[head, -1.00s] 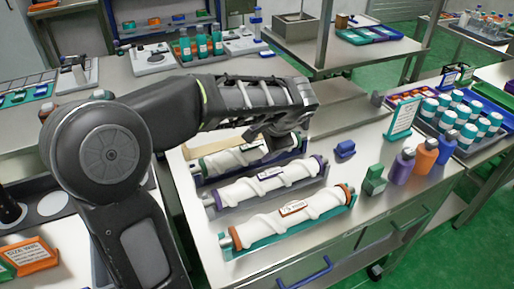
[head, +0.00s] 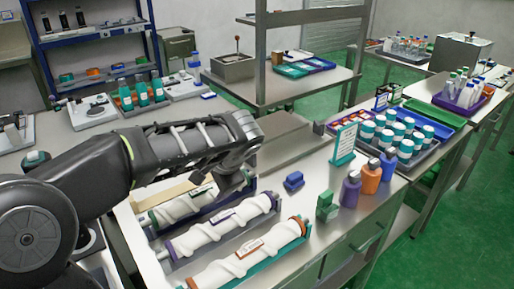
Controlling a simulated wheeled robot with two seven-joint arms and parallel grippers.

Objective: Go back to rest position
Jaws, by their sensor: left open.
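My left arm comes in from the left in the head view. My left gripper (head: 232,188) points down over the bench, by the right end of the back sleeve roller, and it is open. Part of it is hidden by its own wrist. Three white spiral-wrapped sleeve rollers lie side by side in cradles: one with green ends (head: 180,207) at the back, one with purple ends (head: 222,229) in the middle, one with orange ends (head: 247,262) in front. I see nothing held in the gripper. My right gripper is out of view.
A blue block (head: 294,181) and a green block (head: 327,206) sit right of the rollers. Purple (head: 350,190), orange (head: 371,177) and blue (head: 388,165) bottles stand by a sign (head: 345,144). A tray of teal-and-white jars (head: 372,152) is behind. Green floor shows at right.

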